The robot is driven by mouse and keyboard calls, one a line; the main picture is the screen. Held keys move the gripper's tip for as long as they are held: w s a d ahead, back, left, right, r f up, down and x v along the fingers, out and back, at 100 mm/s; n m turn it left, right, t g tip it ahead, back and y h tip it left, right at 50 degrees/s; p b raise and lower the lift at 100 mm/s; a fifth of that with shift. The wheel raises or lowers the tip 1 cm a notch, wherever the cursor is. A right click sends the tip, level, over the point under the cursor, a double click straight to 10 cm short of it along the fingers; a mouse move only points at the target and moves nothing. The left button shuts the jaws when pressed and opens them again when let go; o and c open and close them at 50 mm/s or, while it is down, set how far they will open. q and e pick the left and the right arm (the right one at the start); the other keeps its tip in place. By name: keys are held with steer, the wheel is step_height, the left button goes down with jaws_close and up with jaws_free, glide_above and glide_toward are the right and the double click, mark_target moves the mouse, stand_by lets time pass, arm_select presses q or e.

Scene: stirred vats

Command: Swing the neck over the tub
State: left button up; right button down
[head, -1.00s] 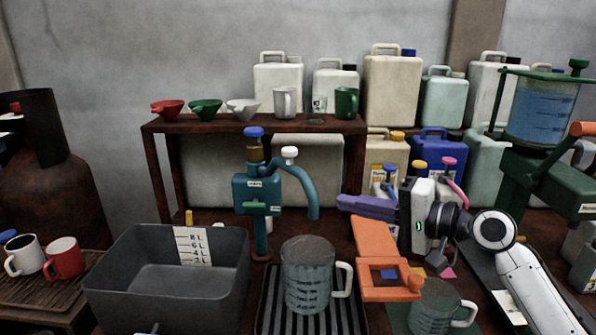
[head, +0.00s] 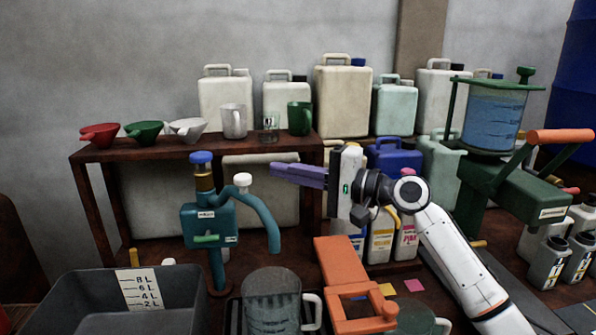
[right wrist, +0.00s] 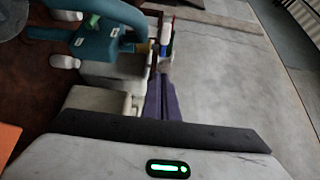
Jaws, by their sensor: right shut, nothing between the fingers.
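The teal tap body (head: 208,224) stands on a post behind the tub. In the right wrist view the fingers (right wrist: 163,98) show with the teal tap (right wrist: 110,42) at upper left. My left gripper is out of view.
A brown shelf (head: 200,147) with funnels and mugs stands behind the tap. An orange clamp-like piece (head: 345,275) lies right of the jug. Several bottles and canisters stand behind my right arm. A green stand with a blue vessel (head: 495,120) is at right.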

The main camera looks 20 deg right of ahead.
arm_select(q)
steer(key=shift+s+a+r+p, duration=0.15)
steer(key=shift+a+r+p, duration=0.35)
steer(key=shift+p, duration=0.35)
arm_select(e)
steer(key=shift+w+a, duration=0.15)
steer(key=shift+a, duration=2.4)
steer(key=shift+a, duration=0.15)
